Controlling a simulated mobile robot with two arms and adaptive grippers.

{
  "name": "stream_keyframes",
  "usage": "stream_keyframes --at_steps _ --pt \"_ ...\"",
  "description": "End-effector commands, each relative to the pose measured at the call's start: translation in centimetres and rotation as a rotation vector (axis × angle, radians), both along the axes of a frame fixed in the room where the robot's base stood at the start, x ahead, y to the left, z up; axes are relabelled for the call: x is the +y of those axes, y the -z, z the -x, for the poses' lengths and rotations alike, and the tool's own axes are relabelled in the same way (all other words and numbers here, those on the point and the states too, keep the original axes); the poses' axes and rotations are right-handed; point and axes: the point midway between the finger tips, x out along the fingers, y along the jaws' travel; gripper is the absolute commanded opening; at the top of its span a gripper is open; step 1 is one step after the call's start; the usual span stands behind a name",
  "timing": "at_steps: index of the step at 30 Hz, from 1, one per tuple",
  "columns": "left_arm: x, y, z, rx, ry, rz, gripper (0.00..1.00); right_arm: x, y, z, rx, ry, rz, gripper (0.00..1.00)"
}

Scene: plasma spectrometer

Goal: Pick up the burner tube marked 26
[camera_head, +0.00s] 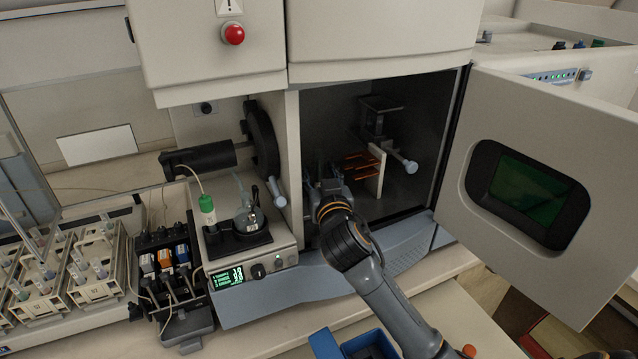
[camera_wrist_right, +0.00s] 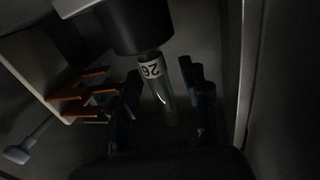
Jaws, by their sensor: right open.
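My right gripper (camera_wrist_right: 163,88) is open, with one dark blue finger on each side of the tube. A gap shows on both sides, and how deep the tube sits between the fingers is hard to tell. In the head view my right gripper (camera_head: 327,184) is inside the open spectrometer compartment (camera_head: 425,190), where I cannot make out the tube. My left gripper is not in view.
A pale upright board with orange prongs (camera_head: 376,172) stands just right of the gripper, with a grey-blue knob (camera_head: 410,167) beyond it. The compartment door (camera_head: 545,110) is swung open to the right. A green-capped bottle (camera_head: 207,208) stands outside, left.

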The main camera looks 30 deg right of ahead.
Motion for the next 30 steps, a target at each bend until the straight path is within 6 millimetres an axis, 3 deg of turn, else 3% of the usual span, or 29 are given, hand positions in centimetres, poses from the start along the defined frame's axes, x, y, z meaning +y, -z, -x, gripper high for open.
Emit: stream_keyframes --at_steps 3,10,23,30 --pt "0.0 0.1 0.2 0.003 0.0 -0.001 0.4 0.0 0.0 0.0 0.0 0.0 0.0 0.46" --pt "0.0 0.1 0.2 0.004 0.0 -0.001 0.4 0.0 0.0 0.0 0.0 0.0 0.0 0.0" --pt "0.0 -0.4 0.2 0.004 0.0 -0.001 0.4 0.0 -0.4 0.0 0.0 0.0 -0.001 0.0" --pt "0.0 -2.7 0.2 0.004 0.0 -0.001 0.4 0.1 -3.0 0.0 -0.002 -0.001 -0.002 0.0"
